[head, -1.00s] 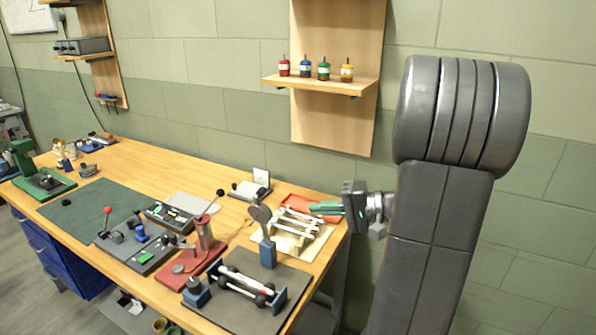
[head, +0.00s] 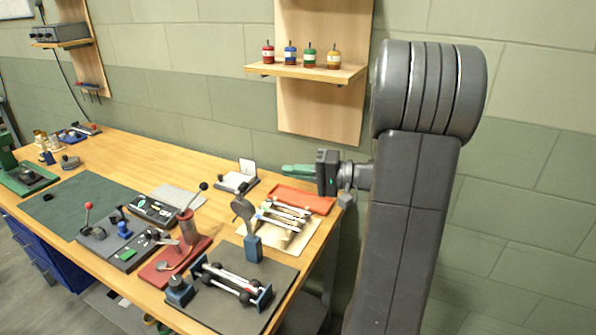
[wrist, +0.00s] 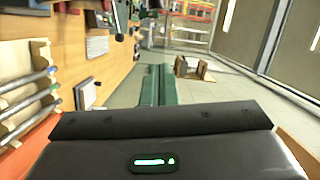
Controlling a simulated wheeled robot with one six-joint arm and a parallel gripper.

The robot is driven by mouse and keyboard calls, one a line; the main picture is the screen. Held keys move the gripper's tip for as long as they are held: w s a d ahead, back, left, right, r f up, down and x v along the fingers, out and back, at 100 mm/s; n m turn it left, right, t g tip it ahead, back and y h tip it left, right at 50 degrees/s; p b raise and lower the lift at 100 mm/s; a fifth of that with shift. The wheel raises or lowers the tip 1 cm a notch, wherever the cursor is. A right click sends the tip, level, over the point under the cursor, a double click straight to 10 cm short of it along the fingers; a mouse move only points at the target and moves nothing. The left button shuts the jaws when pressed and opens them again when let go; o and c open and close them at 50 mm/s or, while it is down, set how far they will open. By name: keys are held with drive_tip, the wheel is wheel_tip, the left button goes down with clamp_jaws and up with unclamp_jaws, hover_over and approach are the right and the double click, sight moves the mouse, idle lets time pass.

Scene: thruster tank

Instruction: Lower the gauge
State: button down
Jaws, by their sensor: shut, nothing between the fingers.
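What looks like the gauge is a grey round-headed arm (head: 243,211) standing tilted up on a blue post (head: 253,248) in the head view. It rises at the back edge of a dark mat, behind a shaft assembly (head: 233,282) with pale rods and dark round ends. My gripper (head: 284,170) is shut and empty, its green fingers pointing left. It is above and behind the red tray, to the right of and higher than the gauge, well apart from it. In the wrist view the closed green fingers (wrist: 158,72) point away over the bench's edge; I cannot make out the gauge there.
A red tray (head: 320,202) and a rack of pale rods (head: 285,212) lie between my gripper and the gauge. A red lever stand (head: 186,230) stands left of the gauge. A wall shelf (head: 305,71) holds several small bottles.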

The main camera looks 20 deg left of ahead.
drive_tip(key=s+a+f+p, duration=0.1)
drive_tip(key=s+a+p, duration=0.1)
drive_tip(key=s+a, duration=0.3)
drive_tip(key=shift+a+p, duration=0.3)
drive_tip(key=shift+a, duration=0.4)
drive_tip(key=shift+f+b, duration=0.15)
drive_tip(key=shift+b, duration=0.15)
drive_tip(key=s+f+n+t+h+b, duration=0.1)
drive_tip(key=s+f+n+b, duration=0.5)
drive_tip(key=b, duration=1.2)
drive_tip(key=s+a+f+n+t+h+b, duration=0.1)
drive_tip(key=s+f+n+b, duration=0.5)
drive_tip(key=s+b, duration=0.6)
drive_tip(key=shift+a+t+b, duration=0.25)
drive_tip(key=shift+t+b, duration=0.65)
drive_tip(key=shift+b, duration=2.25)
drive_tip(key=shift+f, duration=0.1)
